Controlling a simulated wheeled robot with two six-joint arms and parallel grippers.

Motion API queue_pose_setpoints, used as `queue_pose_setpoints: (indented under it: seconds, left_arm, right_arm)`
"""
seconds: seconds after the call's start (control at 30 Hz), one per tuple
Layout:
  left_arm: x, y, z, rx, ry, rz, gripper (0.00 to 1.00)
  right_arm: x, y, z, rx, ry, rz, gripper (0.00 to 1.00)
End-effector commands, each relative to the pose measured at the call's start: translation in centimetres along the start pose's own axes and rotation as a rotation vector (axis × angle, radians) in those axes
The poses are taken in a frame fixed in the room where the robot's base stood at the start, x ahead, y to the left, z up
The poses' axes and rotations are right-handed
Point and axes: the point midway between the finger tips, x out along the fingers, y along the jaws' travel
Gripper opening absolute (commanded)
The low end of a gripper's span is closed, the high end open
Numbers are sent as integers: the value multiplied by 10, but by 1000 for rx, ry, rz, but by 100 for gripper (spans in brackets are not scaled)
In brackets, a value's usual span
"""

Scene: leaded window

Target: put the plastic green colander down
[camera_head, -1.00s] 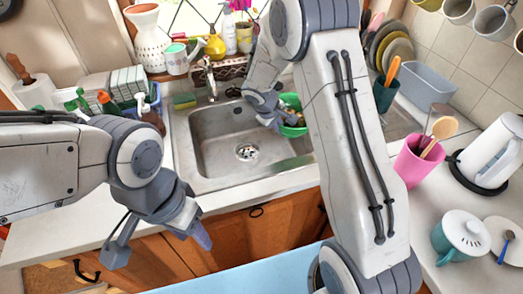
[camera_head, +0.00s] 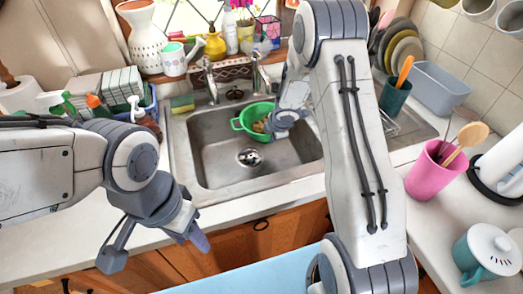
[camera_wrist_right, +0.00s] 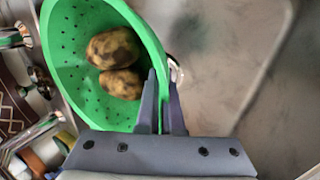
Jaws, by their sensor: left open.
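The green plastic colander (camera_head: 244,121) is over the back part of the metal sink (camera_head: 207,160). Two brown potatoes lie in the colander, clear in the right wrist view (camera_wrist_right: 115,65). My right gripper (camera_head: 269,124) is shut on the colander's rim; in the right wrist view its fingers (camera_wrist_right: 162,105) are on both sides of the green wall (camera_wrist_right: 150,35). The colander looks tilted in that view. I cannot tell whether its base touches the sink. My left gripper (camera_head: 157,250) is open and empty in front of the counter edge.
A faucet (camera_head: 209,85) stands behind the sink, with a sponge (camera_head: 182,103) to its left. Bottles (camera_head: 98,106) and a dish rack are at the left. The sink's front is clear.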

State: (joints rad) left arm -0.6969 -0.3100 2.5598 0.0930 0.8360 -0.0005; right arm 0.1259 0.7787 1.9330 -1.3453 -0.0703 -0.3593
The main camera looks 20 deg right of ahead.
Motion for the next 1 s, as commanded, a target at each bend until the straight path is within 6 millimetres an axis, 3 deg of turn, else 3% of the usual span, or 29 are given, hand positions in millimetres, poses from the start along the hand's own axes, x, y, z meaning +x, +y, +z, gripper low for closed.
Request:
queue_pose_setpoints:
  seconds: [0.4, 0.63, 0.87, 1.0]
  left_arm:
    - [57, -4, 3, 0, -1, 0, 50]
    - [70, -5, 4, 0, 0, 0, 50]
    - [98, -7, 5, 0, 0, 0, 50]
    - [99, -7, 5, 0, 0, 0, 50]
  right_arm:
    - [54, -21, -11, -14, 5, 2, 0]
    - [65, -27, -10, -13, 5, 2, 0]
    - [91, -40, -9, -12, 4, 1, 0]
    - [92, -41, -9, -11, 4, 2, 0]
